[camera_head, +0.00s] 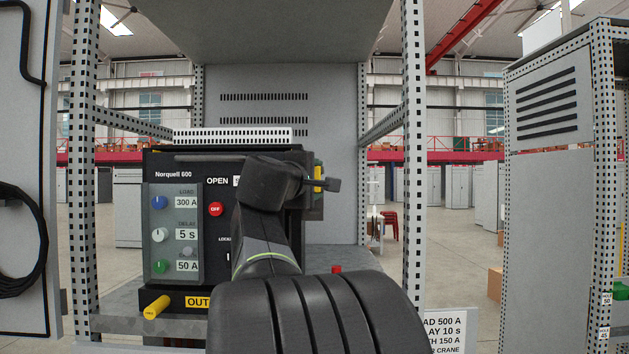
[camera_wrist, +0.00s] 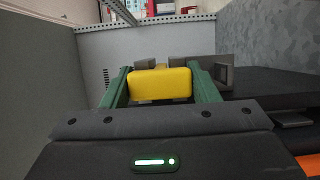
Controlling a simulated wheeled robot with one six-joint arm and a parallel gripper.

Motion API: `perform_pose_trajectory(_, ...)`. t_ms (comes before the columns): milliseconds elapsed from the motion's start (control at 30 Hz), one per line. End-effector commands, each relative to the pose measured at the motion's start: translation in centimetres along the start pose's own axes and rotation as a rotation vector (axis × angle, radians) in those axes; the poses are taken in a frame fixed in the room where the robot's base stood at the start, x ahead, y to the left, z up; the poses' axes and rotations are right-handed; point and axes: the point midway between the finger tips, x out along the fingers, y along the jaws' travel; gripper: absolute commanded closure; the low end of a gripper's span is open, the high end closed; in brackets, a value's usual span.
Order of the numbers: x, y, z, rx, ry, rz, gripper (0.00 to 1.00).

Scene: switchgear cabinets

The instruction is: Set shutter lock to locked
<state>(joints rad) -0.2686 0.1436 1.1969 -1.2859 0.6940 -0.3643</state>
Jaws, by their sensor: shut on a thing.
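The breaker unit (camera_head: 174,163), marked "Norquell 600", stands in an open cabinet frame. In the wrist view, my gripper (camera_wrist: 160,84) has its two green fingers closed on the sides of a yellow block (camera_wrist: 160,90). Grey brackets show just behind the block. In the head view, a small yellow part (camera_head: 318,172) shows at the breaker's right side, beside my dark wrist. My arm covers much of the breaker's right front, including a label that begins "LO". I cannot tell from these views whether the shutter lock stands locked or unlocked.
The breaker front has blue, white and green knobs, a red OFF button (camera_head: 216,209) and an "OPEN" label. A yellow handle (camera_head: 157,307) sticks out below, next to an "OUT" label (camera_head: 198,302). Perforated posts (camera_head: 413,150) flank the bay. Another cabinet (camera_head: 560,200) stands at right.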

Motion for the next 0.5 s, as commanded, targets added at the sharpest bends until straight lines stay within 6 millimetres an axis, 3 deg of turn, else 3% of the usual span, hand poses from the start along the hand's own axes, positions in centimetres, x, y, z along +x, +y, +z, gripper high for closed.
perform_pose_trajectory(167, -0.4, -0.1, 0.1, 0.001, 0.0, 0.0, 0.86)
perform_pose_trajectory(500, -3.9, -0.2, 1.6, 0.0, -0.001, -0.002, 0.86)
